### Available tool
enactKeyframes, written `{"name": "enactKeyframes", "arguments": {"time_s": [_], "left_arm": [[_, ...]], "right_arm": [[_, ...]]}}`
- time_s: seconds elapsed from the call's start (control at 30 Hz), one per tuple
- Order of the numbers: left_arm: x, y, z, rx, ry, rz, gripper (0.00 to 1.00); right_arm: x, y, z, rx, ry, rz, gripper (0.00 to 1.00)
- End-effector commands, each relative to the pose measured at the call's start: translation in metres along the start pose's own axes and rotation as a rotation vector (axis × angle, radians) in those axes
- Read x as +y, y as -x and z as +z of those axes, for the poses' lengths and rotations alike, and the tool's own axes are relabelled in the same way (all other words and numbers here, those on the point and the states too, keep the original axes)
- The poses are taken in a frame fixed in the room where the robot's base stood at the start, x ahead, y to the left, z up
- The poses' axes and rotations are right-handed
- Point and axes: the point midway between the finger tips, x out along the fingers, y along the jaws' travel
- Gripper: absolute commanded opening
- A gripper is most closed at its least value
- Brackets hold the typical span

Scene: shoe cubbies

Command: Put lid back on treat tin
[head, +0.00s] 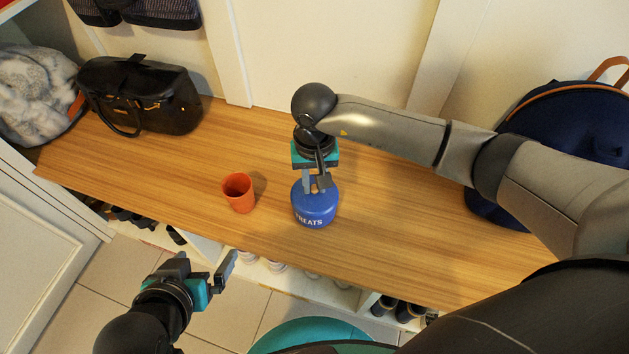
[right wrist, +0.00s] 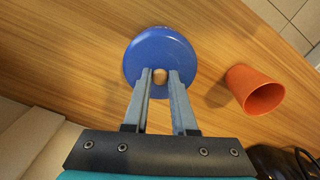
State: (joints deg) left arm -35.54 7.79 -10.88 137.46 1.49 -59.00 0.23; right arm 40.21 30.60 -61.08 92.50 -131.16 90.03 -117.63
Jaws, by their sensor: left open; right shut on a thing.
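The blue treat tin (head: 314,213), lettered TREATS, stands upright on the wooden bench top. The blue lid (right wrist: 150,48) with a small wooden knob (right wrist: 160,77) fills the middle of the right wrist view and hides the tin's opening. In the head view the lid appears to rest on or right at the tin's top; I cannot tell whether it is fully seated. My right gripper (head: 316,187) points down over the tin, its fingers shut on the lid's knob. My left gripper (head: 207,266) is open and empty, in front of the bench and away from the tin.
An orange cup (head: 239,193) stands left of the tin, a short gap away. A black handbag (head: 150,100) and a grey furry item (head: 35,90) sit at the far left. A navy backpack (head: 560,130) is at the right. Shoe cubbies are below the bench (head: 400,257).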

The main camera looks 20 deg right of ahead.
Motion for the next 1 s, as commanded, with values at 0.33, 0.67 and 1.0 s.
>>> {"name": "enactKeyframes", "arguments": {"time_s": [0.33, 0.67, 1.0], "left_arm": [[0.0, 0.0, 0.0, 0.0, 0.0, 0.0, 1.0], [0.0, 0.0, 0.0, 0.0, 0.0, 0.0, 1.0], [0.0, 0.0, 0.0, 0.0, 0.0, 0.0, 1.0]], "right_arm": [[-0.0002, -0.0001, 0.0003, -0.001, 0.0, 0.0, 0.58], [-0.0002, -0.0003, 0.0004, -0.001, 0.0, 0.0, 0.75], [-0.0002, -0.0002, 0.0003, -0.001, 0.0, 0.0, 0.9]]}}
